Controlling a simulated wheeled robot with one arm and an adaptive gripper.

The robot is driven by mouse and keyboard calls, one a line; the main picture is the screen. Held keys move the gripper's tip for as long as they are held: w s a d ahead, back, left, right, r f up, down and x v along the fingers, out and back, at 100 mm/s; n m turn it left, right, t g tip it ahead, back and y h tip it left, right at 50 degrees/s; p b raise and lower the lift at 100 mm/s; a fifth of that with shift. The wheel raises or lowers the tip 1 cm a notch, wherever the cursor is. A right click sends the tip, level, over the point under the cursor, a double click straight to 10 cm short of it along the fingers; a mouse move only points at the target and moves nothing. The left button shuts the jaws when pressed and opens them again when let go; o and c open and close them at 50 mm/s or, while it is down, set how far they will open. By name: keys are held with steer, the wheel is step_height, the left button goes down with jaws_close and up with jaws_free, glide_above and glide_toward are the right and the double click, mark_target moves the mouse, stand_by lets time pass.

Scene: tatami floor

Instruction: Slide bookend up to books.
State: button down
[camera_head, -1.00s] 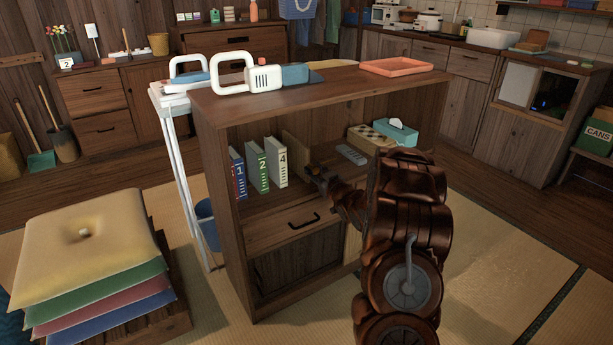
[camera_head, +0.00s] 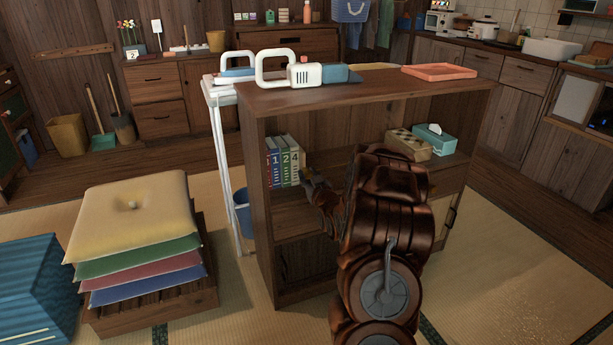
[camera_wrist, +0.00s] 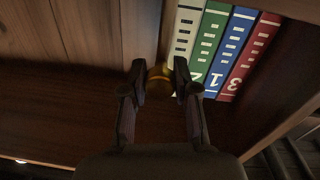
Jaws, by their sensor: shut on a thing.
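Several numbered books (camera_head: 284,162) stand upright, close together, at the left end of the shelf. In the wrist view their cream, green, blue and red spines (camera_wrist: 214,45) stand side by side. The bookend (camera_wrist: 141,28) shows as a pale wooden panel beside the cream book. In the head view my gripper (camera_head: 308,178) is just right of the books and my arm hides much of the shelf. I cannot tell whether bookend and cream book touch.
The shelf's left side wall (camera_head: 257,200) is close to the books. The cabinet top (camera_head: 370,88) is above the arm. A cushion stack (camera_head: 135,230) stands at left.

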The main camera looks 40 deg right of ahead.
steer(key=c, duration=0.8)
jaws_free()
steer(key=shift+c, duration=0.2)
steer(key=shift+s, duration=0.15)
steer(key=v, duration=0.7)
steer(key=shift+a+r, duration=0.1)
steer(key=shift+a, duration=0.05)
